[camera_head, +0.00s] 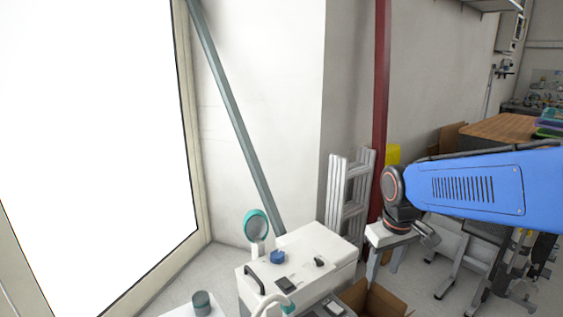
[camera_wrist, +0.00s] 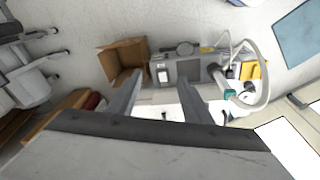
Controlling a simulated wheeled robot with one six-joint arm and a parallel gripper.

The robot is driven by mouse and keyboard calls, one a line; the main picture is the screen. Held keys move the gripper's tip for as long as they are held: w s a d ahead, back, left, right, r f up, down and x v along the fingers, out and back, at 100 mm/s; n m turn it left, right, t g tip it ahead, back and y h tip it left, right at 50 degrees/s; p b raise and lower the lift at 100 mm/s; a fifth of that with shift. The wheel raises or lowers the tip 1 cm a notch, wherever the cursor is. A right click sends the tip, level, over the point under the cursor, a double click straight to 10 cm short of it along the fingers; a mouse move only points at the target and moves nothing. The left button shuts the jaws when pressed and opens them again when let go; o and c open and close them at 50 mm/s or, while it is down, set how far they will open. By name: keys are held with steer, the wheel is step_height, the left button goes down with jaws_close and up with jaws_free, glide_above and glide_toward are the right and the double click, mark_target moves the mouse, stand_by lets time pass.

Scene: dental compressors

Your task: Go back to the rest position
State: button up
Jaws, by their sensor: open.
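My gripper (camera_head: 381,268) hangs at the end of my blue arm, right of centre in the head view. Its two fingers point down and stand apart. It is to the right of the white compressor unit (camera_head: 318,249) and looks clear of it, above the cardboard box. In the wrist view my gripper (camera_wrist: 159,84) shows two grey fingers spread apart with nothing held between them. The compressor's grey panel side (camera_wrist: 187,68) and a pale hose (camera_wrist: 262,92) show beyond the fingers.
An open cardboard box (camera_head: 372,299) stands beside the compressor; it also shows in the wrist view (camera_wrist: 122,61). A ladder (camera_head: 347,190) leans by the red post (camera_head: 381,110). A teal-rimmed round piece (camera_head: 256,225) rises behind the compressor. A wooden-topped table (camera_head: 500,129) is at right.

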steer(key=s+d+m+t, duration=0.3)
steer(key=s, duration=1.4)
steer(key=shift+s+d+r+m, duration=0.2)
steer(key=shift+s+r+m, duration=0.1)
steer(key=shift+r, duration=0.15)
